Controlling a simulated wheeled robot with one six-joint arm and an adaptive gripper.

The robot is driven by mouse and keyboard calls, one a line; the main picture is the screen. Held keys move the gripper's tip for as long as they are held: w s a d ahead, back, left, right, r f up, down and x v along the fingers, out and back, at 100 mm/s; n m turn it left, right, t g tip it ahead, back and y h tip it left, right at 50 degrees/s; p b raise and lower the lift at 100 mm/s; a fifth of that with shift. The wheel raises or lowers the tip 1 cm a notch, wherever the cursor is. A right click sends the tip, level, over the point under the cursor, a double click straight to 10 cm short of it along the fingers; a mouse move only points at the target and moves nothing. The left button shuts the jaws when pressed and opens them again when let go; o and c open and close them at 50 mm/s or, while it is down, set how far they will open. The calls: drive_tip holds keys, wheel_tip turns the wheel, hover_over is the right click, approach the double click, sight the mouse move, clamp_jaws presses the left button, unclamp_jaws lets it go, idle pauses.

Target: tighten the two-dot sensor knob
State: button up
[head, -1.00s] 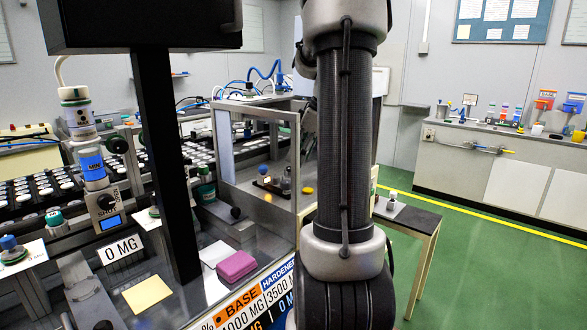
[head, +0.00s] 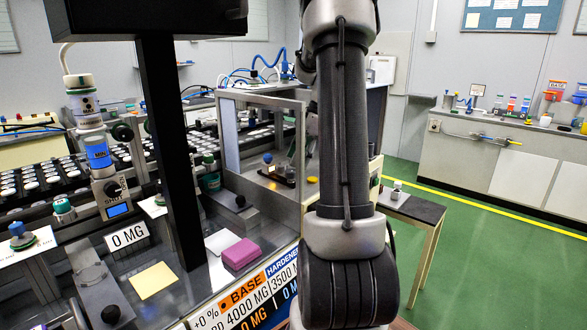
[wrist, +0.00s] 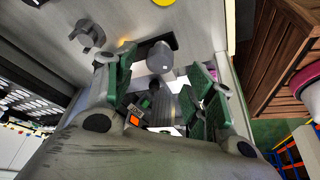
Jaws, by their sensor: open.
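In the wrist view my gripper (wrist: 158,85) is open, with its green-padded fingers spread left and right. A grey round-ended cylinder (wrist: 160,58) stands out beyond and between the fingertips, apart from both pads. I cannot see two dots on it, so I cannot tell whether it is the sensor knob. A small dark part with an orange patch (wrist: 133,119) shows lower between the fingers. In the head view my arm hides the gripper.
A glass-sided case (head: 229,137) stands beside my arm, with a blue-topped part (head: 268,158) inside. A small side table (head: 425,209) stands to the right, with green floor around it. The wrist view shows a wooden crate (wrist: 285,60) at right and a grey hooked part (wrist: 87,37).

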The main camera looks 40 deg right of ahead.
sight(293, 170)
drive_tip(key=shift+x, duration=2.25)
drive_tip(key=c, duration=1)
drive_tip(key=m+t+h, duration=0.1)
drive_tip(key=m, duration=0.3)
drive_tip(key=shift+m, duration=0.4)
